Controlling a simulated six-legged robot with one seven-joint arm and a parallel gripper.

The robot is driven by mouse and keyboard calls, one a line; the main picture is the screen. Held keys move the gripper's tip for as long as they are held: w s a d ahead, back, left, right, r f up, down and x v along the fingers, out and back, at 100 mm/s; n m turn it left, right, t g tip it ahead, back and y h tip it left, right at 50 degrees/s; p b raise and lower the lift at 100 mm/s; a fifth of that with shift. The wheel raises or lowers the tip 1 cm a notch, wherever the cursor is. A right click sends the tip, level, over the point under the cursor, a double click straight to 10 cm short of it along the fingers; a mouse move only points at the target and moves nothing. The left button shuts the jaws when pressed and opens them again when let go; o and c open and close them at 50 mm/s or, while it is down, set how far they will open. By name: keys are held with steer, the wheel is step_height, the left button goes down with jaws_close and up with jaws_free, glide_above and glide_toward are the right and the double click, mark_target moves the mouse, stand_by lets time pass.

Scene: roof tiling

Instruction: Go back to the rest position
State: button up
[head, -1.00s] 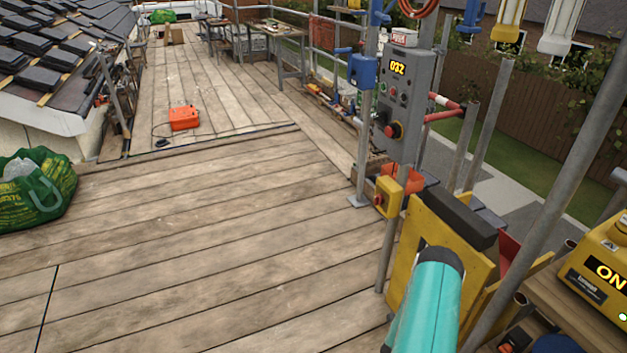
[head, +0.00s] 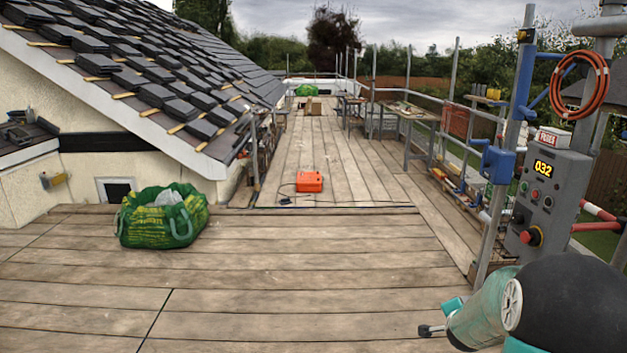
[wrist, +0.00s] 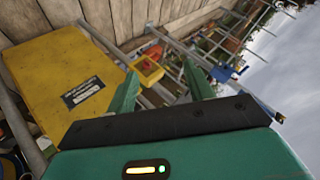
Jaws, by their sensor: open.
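My gripper (wrist: 162,88) shows in the wrist view with its two green fingers apart and nothing between them. Beyond the fingers are a small yellow switch box (wrist: 148,72) and scaffold poles; it touches neither as far as I can see. In the head view my teal and black arm fills the lower right corner, in front of the grey control panel (head: 545,195). The panel has a lit "032" display and a red button. I cannot make out the fingertips in the head view.
A large yellow panel (wrist: 65,80) with a dark label is close on the wrist view's left. A green bag (head: 160,216) and an orange case (head: 309,182) stand on the plank deck (head: 270,285). The deck's middle is clear. Roof tiles (head: 150,75) are at left.

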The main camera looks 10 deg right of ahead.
steer(key=s+a+r+n+g+y, duration=0.1)
steer(key=s+a+r+n+y, duration=0.1)
steer(key=s+a+r+n, duration=0.45)
steer(key=s+a+r+n+y, duration=0.25)
steer(key=a+r, duration=0.45)
steer(key=a, duration=0.5)
steer(key=s+a+r+n+g, duration=0.1)
steer(key=s+a+r+n, duration=0.1)
steer(key=s+a, duration=0.3)
steer(key=s+a+r+n+g, duration=0.1)
steer(key=s+a+n, duration=0.3)
steer(key=s, duration=1)
steer(key=shift+s+a+r+n+g+y, duration=0.2)
steer(key=shift+a+r+n+g+y, duration=0.15)
steer(key=shift+r+n+g+y, duration=0.25)
steer(key=c, duration=0.3)
steer(key=shift+c, duration=0.2)
steer(key=shift+d, duration=0.1)
